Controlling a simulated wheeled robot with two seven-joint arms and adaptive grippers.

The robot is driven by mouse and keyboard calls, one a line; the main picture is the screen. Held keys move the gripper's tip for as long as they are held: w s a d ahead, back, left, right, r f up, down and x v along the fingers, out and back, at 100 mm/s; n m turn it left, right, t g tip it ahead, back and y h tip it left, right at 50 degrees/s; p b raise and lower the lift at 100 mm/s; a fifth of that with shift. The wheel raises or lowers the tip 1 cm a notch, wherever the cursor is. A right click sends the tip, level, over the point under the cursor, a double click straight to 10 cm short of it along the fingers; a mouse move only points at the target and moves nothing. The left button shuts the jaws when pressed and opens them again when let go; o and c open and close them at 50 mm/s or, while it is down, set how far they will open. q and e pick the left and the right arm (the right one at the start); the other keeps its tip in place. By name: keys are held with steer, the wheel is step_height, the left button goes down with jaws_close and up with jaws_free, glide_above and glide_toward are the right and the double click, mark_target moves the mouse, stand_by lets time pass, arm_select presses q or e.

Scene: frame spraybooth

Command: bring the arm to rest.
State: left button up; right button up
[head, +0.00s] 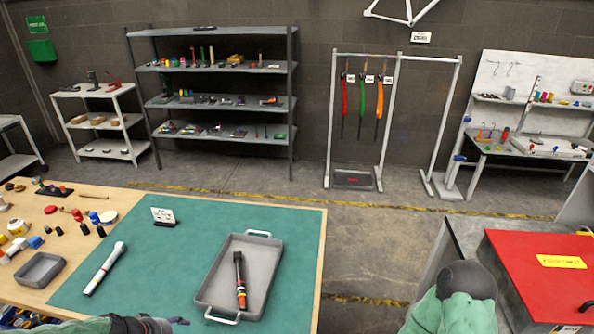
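Parts of my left arm show at the bottom left edge, low over the near side of the workbench. My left gripper cannot be made out there. My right arm shows at the bottom right as a green link with a dark round joint, beside the red-topped unit. My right gripper is out of the picture. A grey tray (213,290) with white handles lies on the green mat (150,285). A dark tube-like tool with a red and yellow band (240,282) lies in the tray. A white marker-like tool (105,268) lies on the mat to the left.
A small sign (163,216) stands on the mat. A small grey bin (40,270) and several loose coloured parts crowd the bench's left side. A red panel (540,270) with a yellow label is at the right. Open floor (380,245) lies between bench and panel.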

arm_select(q)
steer(key=s+d+f+g+b, duration=0.1)
steer(key=s+d+f, duration=0.2)
steer(key=d+f, duration=0.3)
steer(key=s+d+f+g+b, duration=0.1)
steer(key=s+d+f+g, duration=0.1)
steer(key=s+d+f, duration=0.2)
steer(key=s+d+f+m+g+b, duration=0.1)
steer(key=s+d+f, duration=0.3)
steer(key=d+f, duration=0.6)
steer(key=shift+s+f+g+h, duration=0.15)
steer(key=shift+f+g+h, duration=0.2)
steer(key=shift+f, duration=3.7)
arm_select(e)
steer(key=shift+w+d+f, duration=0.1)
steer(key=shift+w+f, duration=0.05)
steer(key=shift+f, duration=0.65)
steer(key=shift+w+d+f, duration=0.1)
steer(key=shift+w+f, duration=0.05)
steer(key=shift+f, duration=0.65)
